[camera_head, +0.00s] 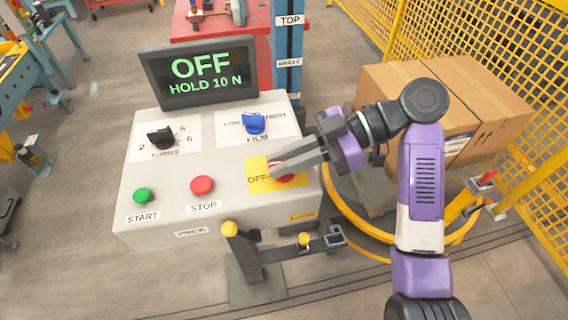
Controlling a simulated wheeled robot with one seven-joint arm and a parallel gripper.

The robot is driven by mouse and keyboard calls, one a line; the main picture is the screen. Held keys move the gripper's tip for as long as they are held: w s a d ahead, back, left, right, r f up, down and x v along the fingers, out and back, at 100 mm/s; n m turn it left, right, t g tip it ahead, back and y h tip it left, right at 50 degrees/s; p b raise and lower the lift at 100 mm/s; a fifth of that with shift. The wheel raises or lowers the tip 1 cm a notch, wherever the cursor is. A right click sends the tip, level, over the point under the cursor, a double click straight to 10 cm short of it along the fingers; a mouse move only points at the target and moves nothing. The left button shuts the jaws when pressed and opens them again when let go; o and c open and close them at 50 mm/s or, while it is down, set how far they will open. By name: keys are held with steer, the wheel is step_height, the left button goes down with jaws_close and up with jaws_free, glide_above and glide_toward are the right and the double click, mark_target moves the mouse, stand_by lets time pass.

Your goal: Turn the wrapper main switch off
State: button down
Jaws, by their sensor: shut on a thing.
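The wrapper main switch is a red rotary knob (285,177) on a yellow plate (262,184) at the right of the grey control panel (160,215). "OFF" is printed on the plate's left part. My gripper (275,172) is over the knob from the right, with its fingers shut on it. The fingers hide much of the knob, so I cannot tell its exact angle. The screen (200,72) behind the panel reads "OFF" and "HOLD 10 N" in green.
The panel also has a black turns knob (161,138), a blue film knob (254,123), a green start button (142,196) and a red stop button (202,185). Cardboard boxes (395,85) stand behind my arm. A yellow mesh fence (480,45) closes the right side.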

steer(key=shift+f, duration=0.1)
stand_by(0.5)
steer(key=c, duration=1.4)
jaws_free()
steer(key=shift+c, duration=0.2)
steer(key=v, duration=0.7)
steer(key=shift+w+d+r+b, duration=0.2)
steer(key=shift+d+b, duration=0.05)
steer(key=shift+b, duration=0.05)
